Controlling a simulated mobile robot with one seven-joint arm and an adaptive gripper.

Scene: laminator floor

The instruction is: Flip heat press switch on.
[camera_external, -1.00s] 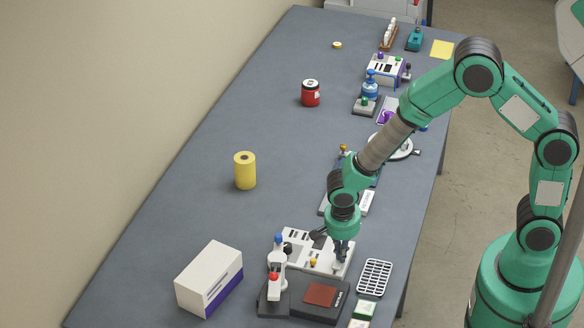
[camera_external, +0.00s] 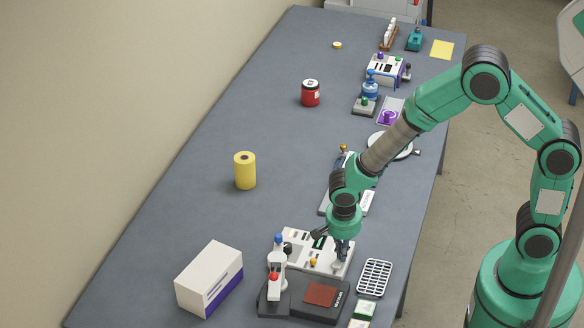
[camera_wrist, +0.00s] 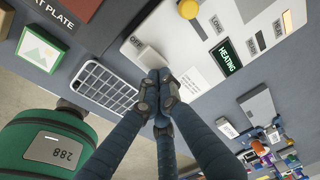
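The heat press has a white control panel (camera_external: 303,252) and a dark base with a reddish plate (camera_external: 320,293). In the wrist view the panel (camera_wrist: 184,45) carries a white switch (camera_wrist: 147,56) beside the label OFF. A small display (camera_wrist: 228,57) on it is lit green and reads HEATING. My gripper (camera_external: 340,263) is over the panel's right end. In the wrist view its fingertips (camera_wrist: 160,78) are together, with nothing seen between them, right beside the switch. They hide part of it, and I cannot tell whether they touch it.
A slotted white tray (camera_external: 374,278) lies right of the press, near the table edge. A lever stand with a red knob (camera_external: 273,277) is at its left. A white box (camera_external: 210,278) and yellow roll (camera_external: 245,170) stand farther left. The table's left middle is mostly clear.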

